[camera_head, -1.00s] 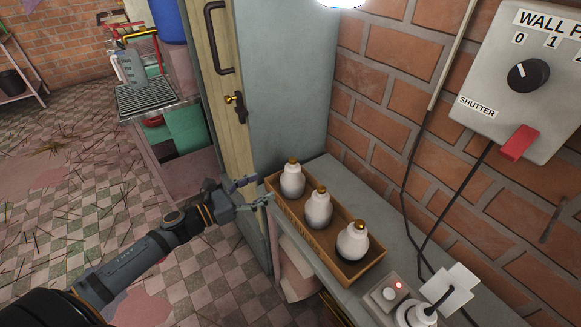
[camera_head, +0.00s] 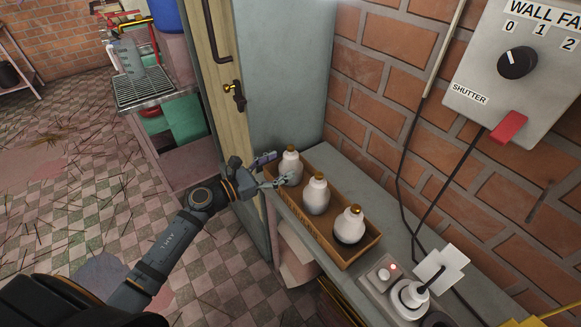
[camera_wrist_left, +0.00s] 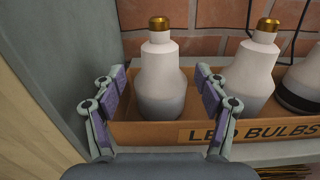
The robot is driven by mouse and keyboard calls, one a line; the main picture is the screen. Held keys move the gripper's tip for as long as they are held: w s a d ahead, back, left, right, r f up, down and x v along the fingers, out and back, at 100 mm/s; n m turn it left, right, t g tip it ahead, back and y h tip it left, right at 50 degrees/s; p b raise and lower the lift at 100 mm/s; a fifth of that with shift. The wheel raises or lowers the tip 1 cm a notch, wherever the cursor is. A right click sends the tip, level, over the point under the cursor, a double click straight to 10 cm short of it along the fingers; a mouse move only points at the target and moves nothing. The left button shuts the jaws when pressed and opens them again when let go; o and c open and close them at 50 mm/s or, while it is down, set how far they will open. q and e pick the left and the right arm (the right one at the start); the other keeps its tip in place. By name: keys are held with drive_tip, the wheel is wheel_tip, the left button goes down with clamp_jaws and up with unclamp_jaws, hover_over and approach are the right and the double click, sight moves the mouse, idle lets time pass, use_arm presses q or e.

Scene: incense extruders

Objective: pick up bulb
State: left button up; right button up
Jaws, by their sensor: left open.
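Three white bulbs with brass-coloured caps stand upright in a brown box (camera_wrist_left: 140,134) labelled "LED BULBS". The far-left bulb (camera_head: 290,166) is the one closest to my left gripper (camera_head: 269,170). The middle bulb (camera_head: 316,195) and the right bulb (camera_head: 349,226) stand in a row beside it. In the left wrist view my left gripper (camera_wrist_left: 162,110) is open, with one finger on each side of the far-left bulb (camera_wrist_left: 161,75) as seen from there. I cannot tell whether the fingers touch it. My right gripper is not in view.
The box stands on a narrow grey shelf (camera_head: 345,160) against a brick wall. A grey cabinet side and a door (camera_head: 225,60) stand close on the left. A socket strip with plugs (camera_head: 405,290) lies right of the box. A wall panel (camera_head: 525,75) hangs above.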

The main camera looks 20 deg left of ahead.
sight(284, 164)
use_arm(q)
drive_tip(key=p+x, duration=0.1)
drive_tip(key=x, duration=0.3)
drive_tip(key=shift+w+d, duration=0.15)
drive_tip(key=c, duration=1.1)
drive_tip(key=shift+o, duration=0.2)
